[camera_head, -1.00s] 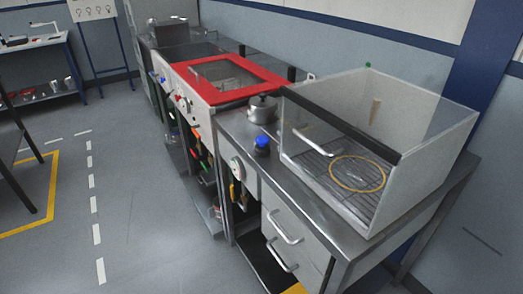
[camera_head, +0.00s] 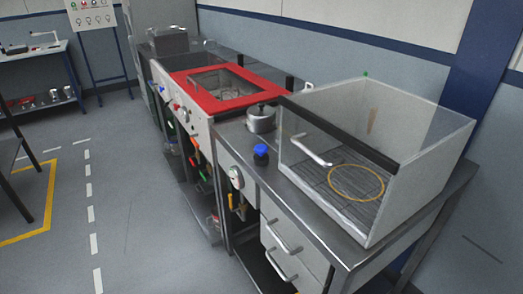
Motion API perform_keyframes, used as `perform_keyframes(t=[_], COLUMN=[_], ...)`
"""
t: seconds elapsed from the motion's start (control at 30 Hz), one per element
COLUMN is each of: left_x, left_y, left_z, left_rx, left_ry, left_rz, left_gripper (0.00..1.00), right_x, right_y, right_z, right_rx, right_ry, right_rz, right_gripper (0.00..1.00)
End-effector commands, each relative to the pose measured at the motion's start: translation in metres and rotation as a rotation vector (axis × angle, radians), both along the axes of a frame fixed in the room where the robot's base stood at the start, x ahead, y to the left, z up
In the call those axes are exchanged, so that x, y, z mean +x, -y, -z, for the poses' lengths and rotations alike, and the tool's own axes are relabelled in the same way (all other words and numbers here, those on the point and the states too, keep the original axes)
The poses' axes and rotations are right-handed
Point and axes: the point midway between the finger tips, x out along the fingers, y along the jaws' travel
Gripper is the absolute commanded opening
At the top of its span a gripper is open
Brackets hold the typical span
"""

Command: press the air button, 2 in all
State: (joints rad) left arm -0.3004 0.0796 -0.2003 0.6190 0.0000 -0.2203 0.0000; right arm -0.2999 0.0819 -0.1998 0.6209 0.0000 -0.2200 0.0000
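No button in view carries a readable label, so I cannot tell which one is the air button. A blue-capped button or knob (camera_head: 261,150) on a dark base stands on the steel counter, left of a clear-walled box (camera_head: 425,165). A small green knob (camera_head: 365,73) shows at the top back edge of that box. A round white dial (camera_head: 236,177) sits on the front face of the counter. Neither of my grippers is in view.
A steel pot (camera_head: 261,118) stands behind the blue cap. A red-framed unit (camera_head: 265,94) with coloured knobs is farther left. Drawers with handles (camera_head: 282,236) face the aisle.

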Motion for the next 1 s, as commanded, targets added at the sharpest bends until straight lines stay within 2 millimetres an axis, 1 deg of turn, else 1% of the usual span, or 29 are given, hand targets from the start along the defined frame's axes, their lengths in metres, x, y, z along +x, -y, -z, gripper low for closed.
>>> perform_keyframes(t=[0.03,0.23,1.0], left_x=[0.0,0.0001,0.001], left_y=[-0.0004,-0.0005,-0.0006], left_z=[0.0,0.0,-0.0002], left_rx=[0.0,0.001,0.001], left_ry=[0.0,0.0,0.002], left_rz=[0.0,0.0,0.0], left_gripper=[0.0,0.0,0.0], right_x=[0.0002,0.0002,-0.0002], right_y=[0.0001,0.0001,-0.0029], right_z=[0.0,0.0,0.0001], right_rx=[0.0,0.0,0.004], right_ry=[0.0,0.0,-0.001], right_rz=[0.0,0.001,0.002], right_gripper=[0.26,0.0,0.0])
